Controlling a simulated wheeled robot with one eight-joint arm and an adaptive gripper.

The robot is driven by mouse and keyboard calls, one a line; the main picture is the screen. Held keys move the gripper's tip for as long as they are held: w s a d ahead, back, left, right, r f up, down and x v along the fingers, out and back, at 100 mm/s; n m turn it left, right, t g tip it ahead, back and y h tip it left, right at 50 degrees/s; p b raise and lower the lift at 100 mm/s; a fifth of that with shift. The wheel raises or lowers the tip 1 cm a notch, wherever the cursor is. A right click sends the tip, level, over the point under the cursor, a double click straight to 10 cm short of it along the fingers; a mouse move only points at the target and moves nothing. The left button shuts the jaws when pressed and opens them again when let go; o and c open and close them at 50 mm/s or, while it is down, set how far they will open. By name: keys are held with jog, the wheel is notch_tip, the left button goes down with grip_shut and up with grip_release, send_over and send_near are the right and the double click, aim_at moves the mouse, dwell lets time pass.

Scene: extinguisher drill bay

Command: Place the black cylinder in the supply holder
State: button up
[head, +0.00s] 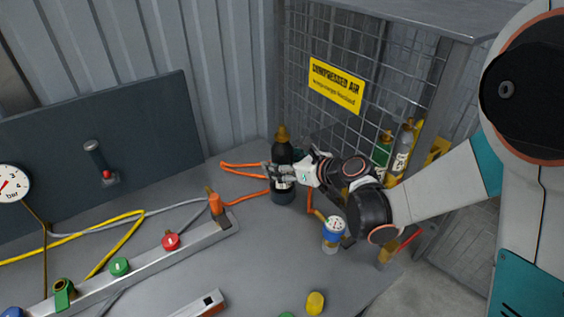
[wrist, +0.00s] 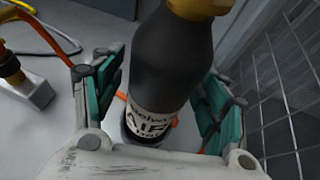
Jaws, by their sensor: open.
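The black cylinder (head: 283,153) with a brass top stands upright on the grey table near the mesh cage. My gripper (head: 279,174) reaches it from the right at its lower body. In the wrist view the black cylinder (wrist: 172,55), with a white "AIR" label, stands between the two teal-padded fingers. The fingers are open, one on each side, with a visible gap on the left and the right. A mesh cage (head: 437,50) with a yellow "COMPRESSED AIR" sign (head: 337,87) holds other cylinders; whether it is the supply holder I cannot tell.
A green-marked cylinder (head: 382,153) and a grey one (head: 403,147) stand in the cage. An orange hose (head: 245,198) lies by the black cylinder. A metal manifold (head: 190,243) with coloured knobs lies to the left.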

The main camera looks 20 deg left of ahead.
jog(key=shift+d+r, duration=0.2)
jog(key=shift+r, duration=0.05)
jog(key=p+v, duration=0.4)
jog(key=v, duration=0.7)
jog(key=shift+s+d, duration=0.2)
jog(key=shift+d+r, duration=0.1)
jog(key=shift+r, duration=0.05)
jog(key=s+d+r+n+h, duration=0.4)
jog(key=s+d+n+h, duration=0.2)
jog(key=s+d+n, duration=0.3)
jog(key=s+d+r+n+h, duration=0.4)
jog(key=s+d+n, duration=0.5)
jog(key=d+n, duration=0.5)
jog(key=d+h, duration=0.2)
jog(key=d, duration=0.2)
jog(key=shift+n+t, duration=0.3)
jog(key=shift+t, duration=0.1)
